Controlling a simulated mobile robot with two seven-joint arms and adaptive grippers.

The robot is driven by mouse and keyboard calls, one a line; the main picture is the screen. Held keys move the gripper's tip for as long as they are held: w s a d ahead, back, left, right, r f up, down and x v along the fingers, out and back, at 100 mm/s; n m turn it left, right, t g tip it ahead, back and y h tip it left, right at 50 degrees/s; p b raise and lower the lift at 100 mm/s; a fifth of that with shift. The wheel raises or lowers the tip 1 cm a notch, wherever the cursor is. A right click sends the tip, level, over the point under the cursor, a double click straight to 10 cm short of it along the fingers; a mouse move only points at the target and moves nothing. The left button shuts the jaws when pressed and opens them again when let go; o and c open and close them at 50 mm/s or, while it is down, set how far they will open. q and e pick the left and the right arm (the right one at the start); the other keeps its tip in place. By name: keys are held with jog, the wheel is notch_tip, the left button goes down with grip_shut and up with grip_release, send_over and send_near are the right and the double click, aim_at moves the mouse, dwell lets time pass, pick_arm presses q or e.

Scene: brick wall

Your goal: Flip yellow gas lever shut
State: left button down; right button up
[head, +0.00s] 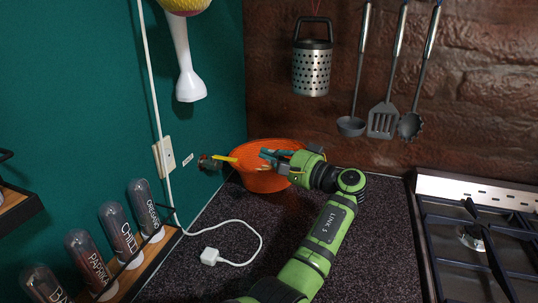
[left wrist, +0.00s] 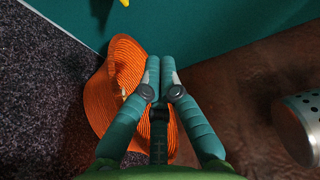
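The yellow gas lever (head: 225,158) sits on a small valve (head: 208,163) at the teal wall, left of the orange bowl. Its handle points right, away from the wall, in the head view. In the left wrist view only a bit of yellow (left wrist: 122,3), likely the lever, shows at the top edge. My left gripper (head: 265,154) is over the bowl, to the right of the lever and apart from it. Its teal fingers (left wrist: 160,62) are together with nothing visible between them. My right gripper is in neither view.
The orange bowl (head: 265,181) stands in the counter corner under my gripper. A white cable and plug (head: 210,256) lie on the dark counter (head: 185,285). Spice tubes (head: 120,235) line the left wall, a stove (head: 485,240) is right, and utensils (head: 384,120) hang on the brick wall.

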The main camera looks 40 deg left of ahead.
aim_at(223, 158)
pick_arm(q)
jog(key=a+p, duration=0.2)
jog(key=a, duration=0.5)
jog(key=shift+r+p, duration=0.15)
jog(key=shift+p, duration=0.15)
jog(key=s+p, duration=0.1)
jog(key=s+d+p, duration=0.1)
jog(key=s, duration=0.1)
jog(key=shift+s+d+f, duration=0.1)
jog(key=shift+s+f, duration=0.1)
jog(key=shift+s, duration=0.1)
